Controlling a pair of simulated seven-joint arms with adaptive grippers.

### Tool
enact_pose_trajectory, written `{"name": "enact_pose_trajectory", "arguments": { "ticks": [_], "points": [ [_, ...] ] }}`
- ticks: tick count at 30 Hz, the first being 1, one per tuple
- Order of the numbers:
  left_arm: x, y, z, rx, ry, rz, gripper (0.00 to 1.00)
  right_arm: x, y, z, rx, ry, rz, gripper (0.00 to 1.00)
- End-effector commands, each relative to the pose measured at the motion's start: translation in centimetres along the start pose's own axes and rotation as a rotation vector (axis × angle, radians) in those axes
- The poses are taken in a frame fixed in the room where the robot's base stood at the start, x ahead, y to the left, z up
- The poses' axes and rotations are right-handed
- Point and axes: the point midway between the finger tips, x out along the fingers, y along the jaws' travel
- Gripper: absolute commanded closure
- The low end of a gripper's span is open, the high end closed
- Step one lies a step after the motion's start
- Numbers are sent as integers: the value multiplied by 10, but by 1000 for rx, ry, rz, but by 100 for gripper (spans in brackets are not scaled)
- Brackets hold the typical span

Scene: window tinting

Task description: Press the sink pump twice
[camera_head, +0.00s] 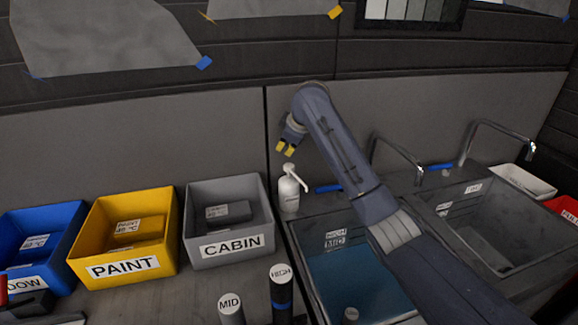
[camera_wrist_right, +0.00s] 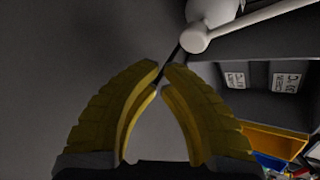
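The sink pump (camera_head: 289,194) is a white bottle with a white spout, standing upright at the back left corner of the left sink. My right gripper (camera_head: 285,149) is above the pump head and apart from it, its yellow fingers pointing down. In the right wrist view, the fingertips (camera_wrist_right: 162,66) come together with only a slim gap and nothing between them. The pump (camera_wrist_right: 212,12) shows at the top of that view, partly cut off, with its spout (camera_wrist_right: 245,25) running right, beyond the fingertips. My left gripper is not in view.
The left sink (camera_head: 350,270) holds blue water; the right sink (camera_head: 490,235) looks empty. Taps (camera_head: 395,150) stand behind them. Grey CABIN (camera_head: 232,246), yellow PAINT (camera_head: 122,268) and blue bins (camera_head: 60,262) line the left counter. Bottles marked MID (camera_head: 231,305) and HIGH (camera_head: 281,277) stand in front.

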Motion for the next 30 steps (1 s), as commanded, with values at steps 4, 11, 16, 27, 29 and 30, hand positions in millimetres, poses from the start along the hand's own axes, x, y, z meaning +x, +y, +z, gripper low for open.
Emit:
{"name": "enact_pose_trajectory", "arguments": {
  "ticks": [4,11,16,27,29,30],
  "points": [
    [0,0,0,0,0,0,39,9,-4,5,0,0,0,100],
    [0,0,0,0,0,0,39,15,-8,8,1,1,0,100],
    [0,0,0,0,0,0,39,16,-9,9,1,1,0,100],
    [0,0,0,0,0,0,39,16,-8,9,0,1,0,100],
    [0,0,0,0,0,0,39,16,-8,9,0,1,0,100],
    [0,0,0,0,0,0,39,16,-8,9,0,1,0,100]
  ]
}}
